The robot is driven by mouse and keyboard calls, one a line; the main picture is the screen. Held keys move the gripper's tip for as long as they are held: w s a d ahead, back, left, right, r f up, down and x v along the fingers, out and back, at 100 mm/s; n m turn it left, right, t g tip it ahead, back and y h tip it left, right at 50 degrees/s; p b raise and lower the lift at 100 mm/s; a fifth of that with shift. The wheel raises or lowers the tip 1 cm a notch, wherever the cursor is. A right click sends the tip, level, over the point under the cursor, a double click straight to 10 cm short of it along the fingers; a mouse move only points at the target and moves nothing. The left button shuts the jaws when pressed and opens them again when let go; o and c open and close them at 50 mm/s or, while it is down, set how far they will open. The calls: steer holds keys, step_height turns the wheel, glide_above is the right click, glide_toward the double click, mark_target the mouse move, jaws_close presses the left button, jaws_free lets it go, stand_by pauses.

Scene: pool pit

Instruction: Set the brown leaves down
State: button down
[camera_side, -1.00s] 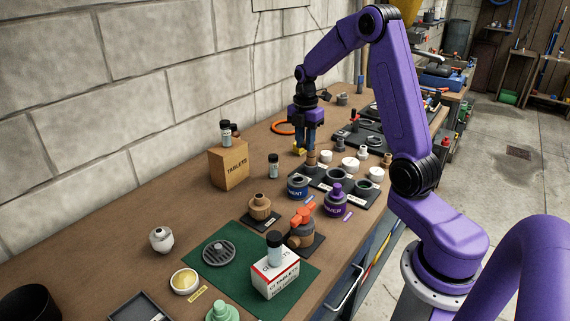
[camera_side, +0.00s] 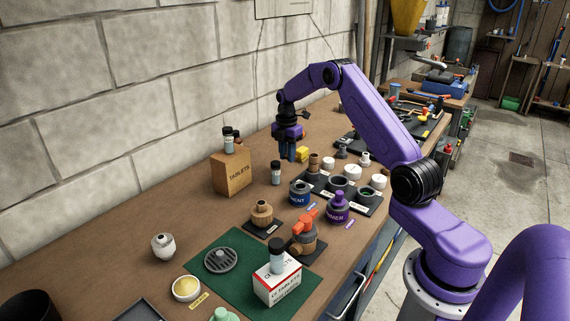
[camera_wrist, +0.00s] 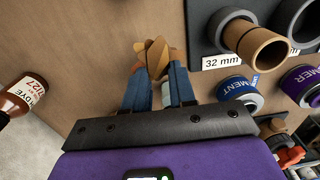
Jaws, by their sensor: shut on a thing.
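The brown leaves (camera_wrist: 156,52) show in the wrist view as a small tan-brown bunch between my blue fingertips. My gripper (camera_wrist: 159,72) is shut on them, and they stick out past the fingertips over the brown bench. In the side view my gripper (camera_side: 287,157) points down above the bench, behind the small vial and left of the tan pipe piece. I cannot make out the leaves in the side view. I cannot tell whether they touch the bench.
A black fitting tray (camera_side: 318,182) and the cement can (camera_side: 299,194) are close on the right. A dye bottle (camera_wrist: 22,96) shows at left in the wrist view.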

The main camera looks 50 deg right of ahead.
mark_target(285, 171)
steer(key=shift+w+d+f, duration=0.25)
steer(key=shift+w+f, duration=0.35)
steer(key=shift+f, duration=0.2)
step_height(285, 171, down, 3)
steer(key=shift+w+f, duration=0.1)
steer(key=c, duration=0.9)
jaws_free()
